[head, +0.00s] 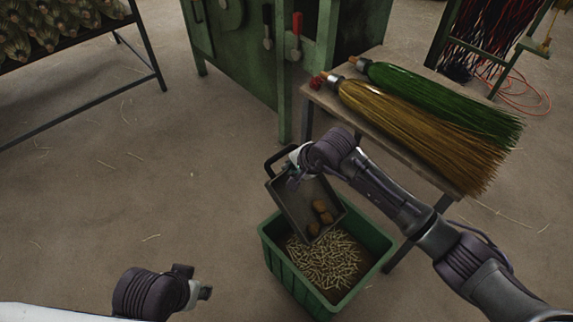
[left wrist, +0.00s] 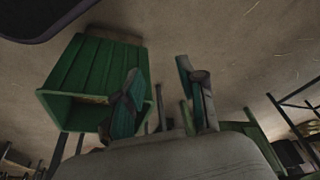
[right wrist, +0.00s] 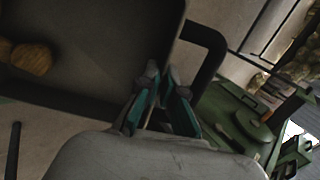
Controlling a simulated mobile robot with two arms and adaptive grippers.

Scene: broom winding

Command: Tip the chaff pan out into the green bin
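The chaff pan (head: 302,200) is a dark, shallow tray with a black loop handle. It is tilted over the green bin (head: 288,272), its lower edge above the bin's contents. A few brown lumps (head: 322,210) lie in the pan. Pale chaff pieces (head: 325,262) lie in the bin. My right gripper (head: 296,165) is at the pan's handle end; in the right wrist view its fingers (right wrist: 160,95) are close together at the pan's edge beside the handle (right wrist: 208,55). My left gripper (head: 205,291) is empty and apart, left of the bin; its fingers (left wrist: 165,95) are spread in the left wrist view.
A bench (head: 322,98) right of the bin carries a green broom (head: 440,98) and a yellow broom (head: 420,122). A green machine (head: 245,45) stands behind. Open floor (head: 120,180) lies to the left, with a rack at the far left.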

